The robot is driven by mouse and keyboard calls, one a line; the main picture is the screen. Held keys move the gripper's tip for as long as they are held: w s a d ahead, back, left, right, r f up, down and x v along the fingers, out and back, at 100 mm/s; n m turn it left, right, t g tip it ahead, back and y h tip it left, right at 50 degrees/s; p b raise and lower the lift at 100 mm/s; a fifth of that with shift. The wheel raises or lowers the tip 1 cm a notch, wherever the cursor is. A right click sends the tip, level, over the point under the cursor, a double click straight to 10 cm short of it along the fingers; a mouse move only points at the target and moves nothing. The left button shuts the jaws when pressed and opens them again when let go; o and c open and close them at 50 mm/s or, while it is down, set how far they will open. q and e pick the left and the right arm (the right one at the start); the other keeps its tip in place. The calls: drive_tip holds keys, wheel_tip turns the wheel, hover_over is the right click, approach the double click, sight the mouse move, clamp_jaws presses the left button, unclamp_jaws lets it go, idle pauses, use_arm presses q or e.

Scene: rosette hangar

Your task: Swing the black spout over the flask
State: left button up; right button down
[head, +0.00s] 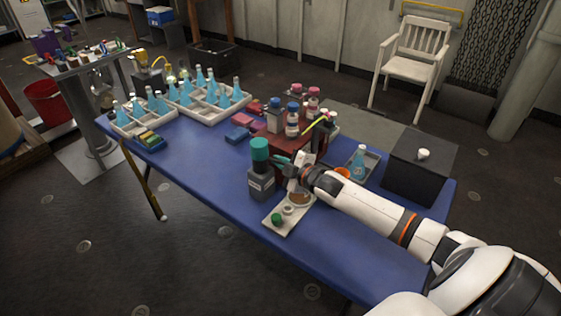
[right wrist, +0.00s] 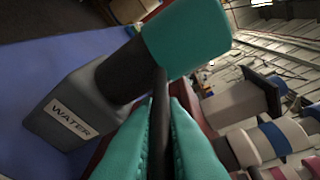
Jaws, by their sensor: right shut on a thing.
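A grey bottle (head: 262,184) labelled WATER stands on the blue table with a teal cap (head: 259,149). It also shows in the right wrist view (right wrist: 75,115), its teal cap (right wrist: 187,36) at the upper middle. The black spout (right wrist: 160,85) runs from the bottle's top to between my right gripper's teal fingers (right wrist: 160,108). My right gripper (head: 281,160) is shut on it, just right of the cap. A flask of blue liquid (head: 359,164) stands apart on a dark tray, right of my gripper. The spout is hardly visible in the head view. My left gripper is not in view.
A pale board (head: 280,229) with small round things lies below my gripper. Bottles stand on a red stand (head: 290,140) behind it. A black box (head: 420,168) is at right. White trays (head: 205,112) of several blue flasks fill the far left. The table's front is clear.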

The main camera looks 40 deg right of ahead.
drive_tip(key=c, duration=1.5)
unclamp_jaws()
drive_tip(key=shift+c, duration=0.2)
drive_tip(key=shift+s, duration=0.1)
drive_tip(key=v, duration=1.1)
drive_tip(key=shift+s, duration=0.4)
drive_tip(key=shift+r, duration=0.1)
